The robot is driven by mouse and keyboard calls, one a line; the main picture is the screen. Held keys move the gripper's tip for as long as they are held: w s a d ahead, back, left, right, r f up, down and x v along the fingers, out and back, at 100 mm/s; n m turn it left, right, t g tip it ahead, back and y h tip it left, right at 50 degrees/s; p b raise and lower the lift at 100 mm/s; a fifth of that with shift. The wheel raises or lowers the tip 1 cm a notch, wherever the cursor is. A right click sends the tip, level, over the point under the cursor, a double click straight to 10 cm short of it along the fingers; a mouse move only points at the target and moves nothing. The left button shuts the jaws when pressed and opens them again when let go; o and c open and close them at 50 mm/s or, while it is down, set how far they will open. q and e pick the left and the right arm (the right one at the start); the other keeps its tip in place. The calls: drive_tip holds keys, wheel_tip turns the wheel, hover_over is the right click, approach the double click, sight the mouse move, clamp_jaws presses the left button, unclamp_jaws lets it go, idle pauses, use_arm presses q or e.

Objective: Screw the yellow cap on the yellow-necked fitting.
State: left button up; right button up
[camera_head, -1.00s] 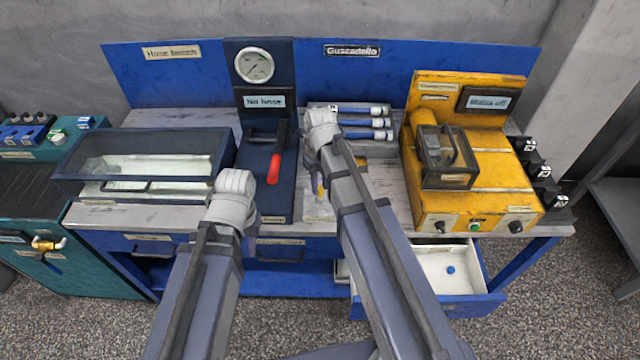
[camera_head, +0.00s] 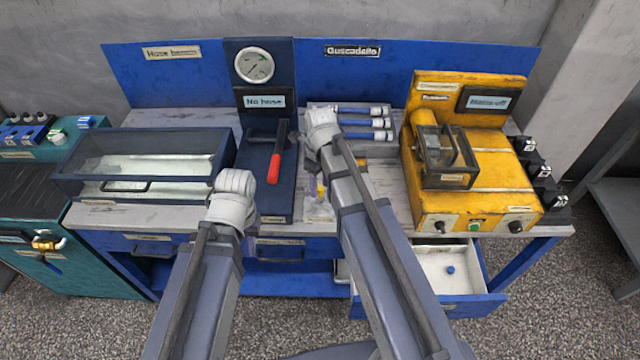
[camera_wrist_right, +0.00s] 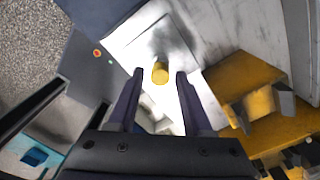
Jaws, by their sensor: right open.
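In the right wrist view a short yellow cylinder (camera_wrist_right: 160,72) stands out between the fingertips of my right gripper (camera_wrist_right: 158,80). I cannot tell whether it is the yellow cap or the yellow neck of the fitting. The fingers are open, one on each side, with gaps visible. Below it is a pale plate (camera_wrist_right: 130,48) with a dark smudge. In the head view a small yellow bit (camera_head: 320,188) shows beside my right arm, partly hidden by it. My left arm reaches in beside the red-handled lever, but its gripper's jaws are hidden.
A red-handled lever (camera_head: 275,165) and gauge (camera_head: 254,66) stand left of my right arm. A tray of blue-and-white hoses (camera_head: 365,122) lies behind it. A yellow machine (camera_head: 480,200) stands right. An open drawer (camera_head: 440,262) juts out below the bench.

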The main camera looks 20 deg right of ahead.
drive_tip(key=n, duration=0.4)
drive_tip(key=shift+n, duration=1.5)
drive_tip(key=shift+n, duration=0.4)
drive_tip(key=n, duration=0.8)
drive_tip(key=shift+n, duration=0.8)
